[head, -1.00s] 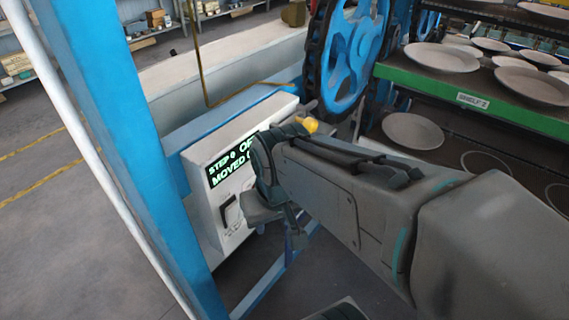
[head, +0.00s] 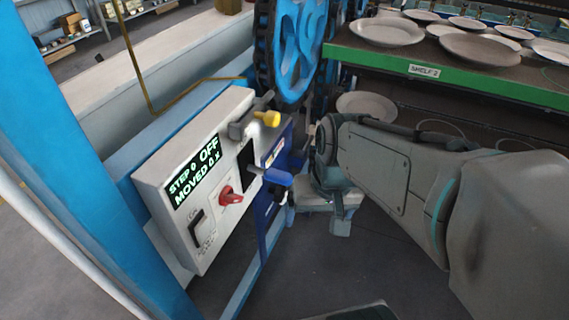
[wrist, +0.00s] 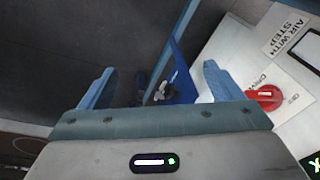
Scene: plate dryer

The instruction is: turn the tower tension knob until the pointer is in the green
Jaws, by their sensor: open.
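In the wrist view a small grey knob (wrist: 163,92), apparently the tension knob, sits on a blue panel (wrist: 183,75). It shows between my open fingers, beyond their tips and apparently not touched. In the head view the blue panel (head: 274,228) stands just right of the white control box, and the knob cannot be made out for certain. My gripper (head: 282,194) is in front of this panel, open and empty; it also shows in the wrist view (wrist: 157,82). I cannot make out the pointer or its green zone in either view.
The white control box (head: 155,185) carries a lit display reading OFF, a red rotary switch (head: 231,197) and a black rocker (head: 197,228). A yellow-ended lever (head: 268,118) sticks out above. A blue wheel (head: 298,50) and the green-edged plate shelf (head: 450,80) stand behind.

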